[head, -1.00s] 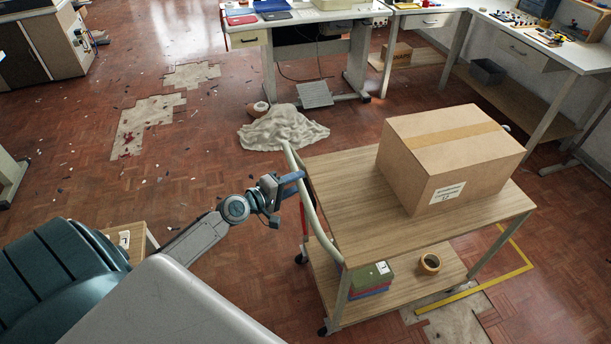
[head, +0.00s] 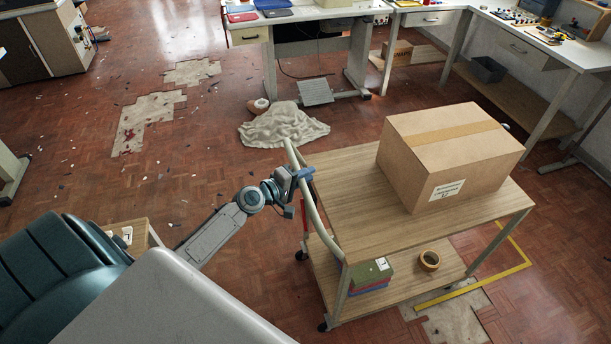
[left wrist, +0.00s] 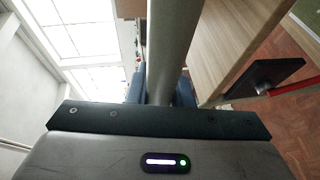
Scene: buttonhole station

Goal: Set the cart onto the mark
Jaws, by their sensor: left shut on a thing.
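The cart (head: 335,205) is a wooden two-shelf trolley with metal legs and a pale curved push handle (head: 318,222) on its left side. My left gripper (head: 303,175) is shut on the upper part of that handle. In the left wrist view the handle tube (left wrist: 172,50) runs between the blue fingers. The mark is a yellow tape outline (head: 515,268) on the floor, showing to the right of the cart and at its front right; the rest is hidden by the cart. The cart stands partly over it. My right gripper is out of view.
A cardboard box (head: 450,155) sits on the cart's top; a tape roll (head: 429,260) and a green box (head: 372,272) are on its lower shelf. A crumpled cloth (head: 283,128) lies on the floor behind. Benches line the back. Parquet has bare patches and debris.

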